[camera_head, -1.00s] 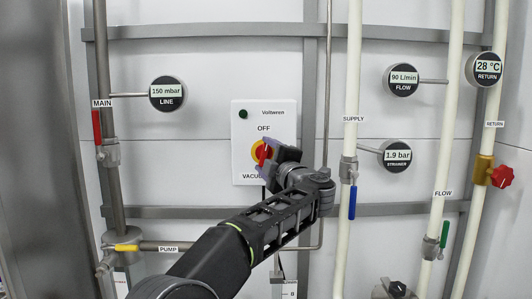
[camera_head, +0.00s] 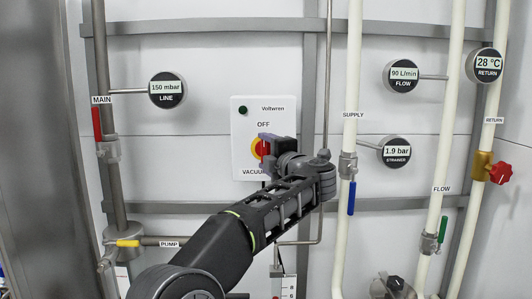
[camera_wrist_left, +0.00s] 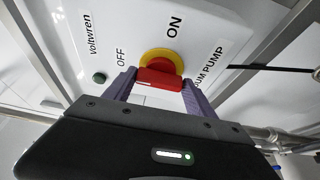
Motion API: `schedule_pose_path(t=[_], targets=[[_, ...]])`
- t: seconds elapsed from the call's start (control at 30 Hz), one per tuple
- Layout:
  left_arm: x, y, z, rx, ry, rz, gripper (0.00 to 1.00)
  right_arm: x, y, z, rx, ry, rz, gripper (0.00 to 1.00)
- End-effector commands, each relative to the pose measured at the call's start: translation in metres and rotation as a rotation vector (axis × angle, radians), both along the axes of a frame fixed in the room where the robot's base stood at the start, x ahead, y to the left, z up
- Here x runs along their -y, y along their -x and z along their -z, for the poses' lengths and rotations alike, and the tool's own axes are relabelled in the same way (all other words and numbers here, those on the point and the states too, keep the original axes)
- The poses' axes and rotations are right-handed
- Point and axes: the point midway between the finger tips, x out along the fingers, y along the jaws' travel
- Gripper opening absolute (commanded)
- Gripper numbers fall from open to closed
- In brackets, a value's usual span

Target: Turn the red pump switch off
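The red pump switch (camera_head: 262,147) sits on a yellow disc on the white switch box (camera_head: 241,155) labelled OFF above and VACUUM below. In the left wrist view the red handle (camera_wrist_left: 160,79) lies between two purple fingers, one at each end. Its white mark is at the end toward OFF; the ON label is off to its side. My left gripper (camera_head: 270,148) is at the switch, shut on the handle, and hides its right part and the ON label in the head view. My right gripper is not in view.
A dark green lamp (camera_head: 242,110) is on the box. To the right, the SUPPLY pipe has a blue lever (camera_head: 351,198). Gauges stand on both sides.

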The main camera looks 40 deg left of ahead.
Motion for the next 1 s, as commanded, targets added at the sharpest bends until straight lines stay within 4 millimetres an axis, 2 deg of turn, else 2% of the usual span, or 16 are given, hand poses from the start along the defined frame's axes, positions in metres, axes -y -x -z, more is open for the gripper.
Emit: schedule_pose_path(t=[0.03,0.2,0.57,0.67,1.0], targets=[[0.0,0.0,0.0,-0.001,-0.001,0.0,0.69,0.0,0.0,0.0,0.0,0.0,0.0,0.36],[0.0,0.0,0.0,-0.001,-0.002,-0.001,0.83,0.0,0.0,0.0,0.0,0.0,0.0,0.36],[0.004,0.003,0.0,-0.001,-0.003,0.0,0.84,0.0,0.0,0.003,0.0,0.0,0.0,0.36],[0.013,0.007,0.001,0.0,-0.004,0.001,0.84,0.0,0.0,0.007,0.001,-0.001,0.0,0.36],[0.059,0.034,0.001,-0.001,-0.003,0.001,0.84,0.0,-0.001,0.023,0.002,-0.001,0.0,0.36]])
